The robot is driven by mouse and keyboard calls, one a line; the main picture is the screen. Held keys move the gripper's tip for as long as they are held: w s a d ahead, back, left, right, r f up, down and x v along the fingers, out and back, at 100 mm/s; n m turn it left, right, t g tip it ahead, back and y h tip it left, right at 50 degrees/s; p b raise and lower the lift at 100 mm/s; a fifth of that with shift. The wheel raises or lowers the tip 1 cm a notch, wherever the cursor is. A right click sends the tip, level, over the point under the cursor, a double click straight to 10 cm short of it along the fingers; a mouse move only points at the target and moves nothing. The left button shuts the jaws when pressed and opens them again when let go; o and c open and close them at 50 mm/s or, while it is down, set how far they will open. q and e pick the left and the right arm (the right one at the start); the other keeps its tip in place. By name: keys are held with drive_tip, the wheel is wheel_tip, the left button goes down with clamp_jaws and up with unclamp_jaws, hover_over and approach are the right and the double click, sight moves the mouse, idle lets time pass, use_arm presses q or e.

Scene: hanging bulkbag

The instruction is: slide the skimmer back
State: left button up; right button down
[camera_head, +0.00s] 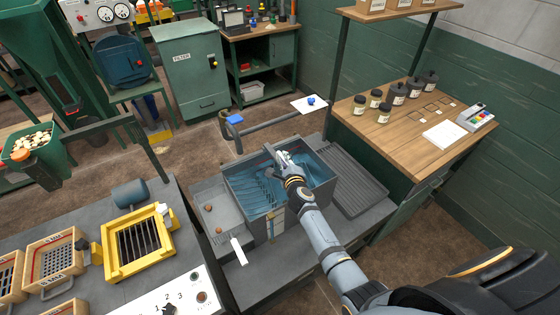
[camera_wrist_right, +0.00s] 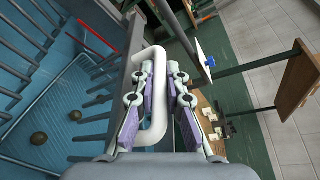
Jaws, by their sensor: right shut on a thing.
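The skimmer's pale handle loop (camera_wrist_right: 158,95) runs between the fingers of my right gripper (camera_wrist_right: 163,95) in the right wrist view. The gripper is shut on this handle. In the head view my right gripper (camera_head: 283,158) is over the far rim of a grey tank (camera_head: 262,217) with blue water inside. Blue tines (camera_wrist_right: 95,132) show beside the handle in the water. Two dark round lumps (camera_wrist_right: 75,115) lie in the tank, away from the gripper. My forearm hides part of the tank's right side. My left gripper is not in view.
A tray (camera_head: 228,222) with small brown lumps is left of the tank, and a ribbed drainboard (camera_head: 350,180) is right of it. A rail (camera_head: 270,123) with a blue piece stands behind. A wooden bench (camera_head: 400,135) with dark jars is at right.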

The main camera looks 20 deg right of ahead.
drive_tip(key=w+d, duration=0.3)
drive_tip(key=d, duration=1.2)
drive_tip(key=shift+b, duration=0.35)
drive_tip(key=shift+d+r, duration=0.1)
drive_tip(key=c, duration=1.5)
unclamp_jaws()
drive_tip(key=shift+d, duration=0.1)
drive_tip(key=shift+c, duration=0.2)
drive_tip(key=shift+o, duration=0.9)
